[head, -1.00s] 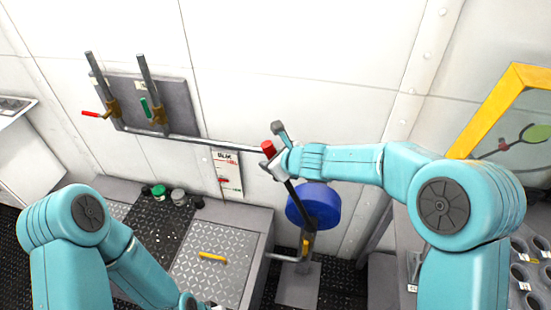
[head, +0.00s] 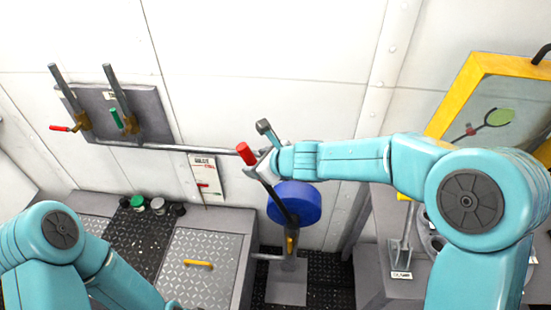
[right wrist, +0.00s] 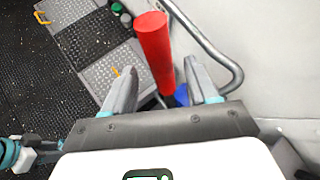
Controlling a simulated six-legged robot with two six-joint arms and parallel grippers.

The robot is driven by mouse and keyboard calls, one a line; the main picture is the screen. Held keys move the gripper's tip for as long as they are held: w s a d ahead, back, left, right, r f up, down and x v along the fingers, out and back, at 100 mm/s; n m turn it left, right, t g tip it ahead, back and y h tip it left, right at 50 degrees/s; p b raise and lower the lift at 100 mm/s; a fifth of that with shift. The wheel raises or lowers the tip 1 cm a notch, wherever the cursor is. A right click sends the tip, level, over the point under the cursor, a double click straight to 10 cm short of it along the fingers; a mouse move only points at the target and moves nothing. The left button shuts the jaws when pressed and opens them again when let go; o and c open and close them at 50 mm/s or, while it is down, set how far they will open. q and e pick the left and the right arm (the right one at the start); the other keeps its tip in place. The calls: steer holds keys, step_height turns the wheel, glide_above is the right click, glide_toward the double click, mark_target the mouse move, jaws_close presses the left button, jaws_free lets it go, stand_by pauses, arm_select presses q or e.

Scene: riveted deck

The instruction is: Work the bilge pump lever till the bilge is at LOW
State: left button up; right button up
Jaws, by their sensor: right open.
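The pump lever is a dark shaft (head: 283,208) with a red grip (head: 244,152), leaning up and left from the pump by a blue drum (head: 300,200). The red grip (right wrist: 155,50) also shows large in the right wrist view. My right gripper (head: 259,155) is open at the grip; in the right wrist view its two fingers (right wrist: 160,82) stand either side of it, with a gap at least on the right. A white bilge gauge card (head: 207,172) hangs on the wall, its red marker in the lower half; its small print is unclear. My left gripper is barely visible at the lower edge.
A wall panel (head: 150,118) holds two upright levers with red and green handles. A pipe (head: 190,148) runs along the wall behind the red grip. Small jars (head: 158,205) stand on the counter at left. A yellow-framed board (head: 455,95) and grey bench are at right.

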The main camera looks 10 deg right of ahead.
mark_target(245, 157)
steer(key=p+v, duration=0.3)
steer(key=v, duration=0.7)
steer(key=shift+s+r, duration=0.15)
steer(key=shift+s, duration=0.05)
steer(key=a+r+n+t+y+b, duration=0.1)
steer(key=a+r+n+y+b, duration=0.1)
steer(key=a+y+b, duration=0.45)
steer(key=s+d+f+t+b, duration=0.1)
steer(key=d+f+t+b, duration=0.3)
steer(key=d+f+b, duration=1.25)
steer(key=shift+m, duration=0.4)
steer(key=w+a+r+b, duration=0.1)
steer(key=w+a+r, duration=0.1)
steer(key=w+a, duration=0.2)
steer(key=w+a+r+b, duration=0.2)
steer(key=w+a, duration=0.1)
steer(key=a, duration=0.4)
steer(key=w+a+r+b, duration=0.2)
steer(key=w+a, duration=0.2)
steer(key=a, duration=0.2)
steer(key=shift+w+a+r, duration=0.15)
steer(key=shift+w+a, duration=0.1)
steer(key=shift+w, duration=0.1)
